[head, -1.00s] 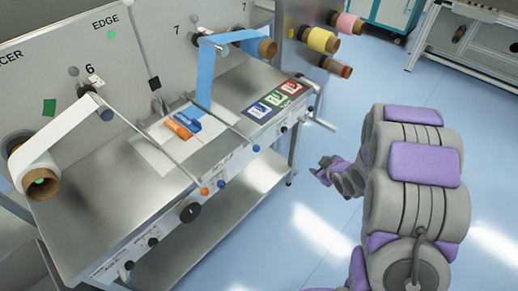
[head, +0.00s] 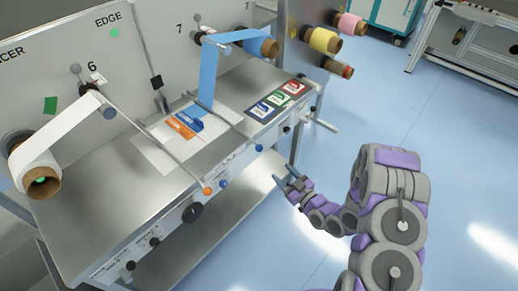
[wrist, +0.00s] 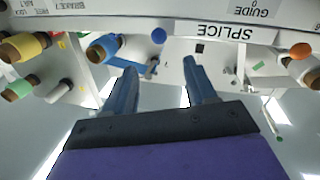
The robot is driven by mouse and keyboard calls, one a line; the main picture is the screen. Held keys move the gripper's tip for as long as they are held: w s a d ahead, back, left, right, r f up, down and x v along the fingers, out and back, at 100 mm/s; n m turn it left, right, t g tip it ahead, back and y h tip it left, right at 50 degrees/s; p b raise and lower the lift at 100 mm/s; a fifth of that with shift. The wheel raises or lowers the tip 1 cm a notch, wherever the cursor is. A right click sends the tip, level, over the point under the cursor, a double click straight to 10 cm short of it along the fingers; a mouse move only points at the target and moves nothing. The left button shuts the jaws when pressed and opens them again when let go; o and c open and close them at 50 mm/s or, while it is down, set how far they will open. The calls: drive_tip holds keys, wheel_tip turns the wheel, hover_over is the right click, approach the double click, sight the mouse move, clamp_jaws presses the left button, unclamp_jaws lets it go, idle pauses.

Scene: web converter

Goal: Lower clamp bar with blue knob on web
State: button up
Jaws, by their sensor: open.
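The clamp bar with the blue knob (head: 258,148) slants over the table's right part, its knob at the front edge. The same blue knob appears near the top of the wrist view (wrist: 158,35). Another bar ends in an orange knob (head: 207,191), farther left. The blue web (head: 208,78) runs from its roll and down to the table beside the blue-knob bar; I cannot tell if the bar touches it. My gripper (head: 285,175) is open and empty in front of the table, apart from the knob. Its two fingers show in the wrist view (wrist: 157,80).
The metal table (head: 105,190) has a front panel with black knobs (head: 192,212). A white web (head: 60,135) hangs from the left roll. Coloured cards (head: 276,100) lie at the table's right end. Several rolls stick out behind. The blue floor (head: 440,160) is clear to the right.

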sight(259, 147)
drive_tip(key=b+x, duration=0.2)
drive_tip(key=x, duration=1.2)
drive_tip(key=shift+w+a+b, duration=0.15)
drive_tip(key=shift+b, duration=0.15)
drive_tip(key=shift+w+a, duration=0.2)
drive_tip(key=shift+w, duration=0.25)
clamp_jaws()
